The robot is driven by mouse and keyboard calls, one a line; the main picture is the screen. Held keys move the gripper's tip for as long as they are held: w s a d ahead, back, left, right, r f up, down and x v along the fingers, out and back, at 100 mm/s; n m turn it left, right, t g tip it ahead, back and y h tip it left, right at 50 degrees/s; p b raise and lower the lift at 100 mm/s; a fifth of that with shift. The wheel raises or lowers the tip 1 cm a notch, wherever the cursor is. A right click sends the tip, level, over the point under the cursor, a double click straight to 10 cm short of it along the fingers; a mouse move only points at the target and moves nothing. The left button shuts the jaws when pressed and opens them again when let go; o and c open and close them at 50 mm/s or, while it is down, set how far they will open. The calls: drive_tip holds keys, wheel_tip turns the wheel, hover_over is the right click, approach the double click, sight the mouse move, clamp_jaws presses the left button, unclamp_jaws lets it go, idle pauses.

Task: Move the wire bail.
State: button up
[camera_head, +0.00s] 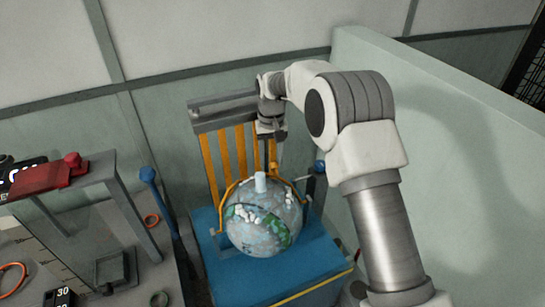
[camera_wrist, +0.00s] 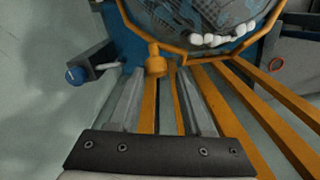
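The wire bail (camera_head: 221,203) is a thin orange loop that runs around the mottled grey-blue and green ball (camera_head: 262,236) on the blue press base. In the wrist view the bail (camera_wrist: 131,27) curves around the ball (camera_wrist: 190,15) and carries an orange knob (camera_wrist: 155,61). My gripper (camera_head: 271,163) reaches down behind the ball, near the top of the bail. In the wrist view my gripper (camera_wrist: 159,76) is open, with its two fingers apart and the knob between and just beyond their tips. Whether a finger touches the knob I cannot tell.
Orange slats (camera_head: 223,157) stand upright behind the ball under a grey crossbar (camera_head: 225,103). A blue-knobbed lever (camera_head: 319,167) is right of the ball. A grey frame with a red block (camera_head: 48,176) stands left. A pale green wall (camera_head: 445,150) is close on the right.

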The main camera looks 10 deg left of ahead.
drive_tip(key=shift+d, duration=0.15)
drive_tip(key=shift+r, duration=0.25)
wheel_tip(320, 180, up, 17)
drive_tip(key=shift+p, duration=0.4)
drive_tip(key=shift+c, duration=0.3)
drive_tip(key=shift+f, duration=0.1)
drive_tip(key=shift+c, duration=1.2)
drive_tip(key=shift+d+f+y+b, duration=0.15)
drive_tip(key=shift+d+y+b, duration=0.1)
drive_tip(key=shift+y+b, duration=0.05)
drive_tip(key=shift+c, duration=1.2)
drive_tip(key=s+d+f+m+y+b, duration=0.1)
drive_tip(key=d+m+y, duration=0.1)
drive_tip(key=s+d+m+y+b, duration=0.1)
drive_tip(key=m+b, duration=0.1)
drive_tip(key=s+d+f+m+t+y+b, duration=0.1)
drive_tip(key=d+m+y, duration=0.1)
drive_tip(key=m, duration=0.1)
drive_tip(key=shift+s+d+f+y+b, duration=0.2)
drive_tip(key=shift+d+f+y+b, duration=0.1)
drive_tip(key=shift+f+b, duration=0.05)
clamp_jaws()
drive_tip(key=s+d+f+m+t+y+b, duration=0.1)
drive_tip(key=s+d+f+m+t+b, duration=0.2)
drive_tip(key=d+m, duration=0.3)
drive_tip(key=shift+m, duration=0.5)
drive_tip(key=x, duration=1.4)
drive_tip(key=shift+s+a, duration=0.1)
drive_tip(key=shift+a, duration=0.3)
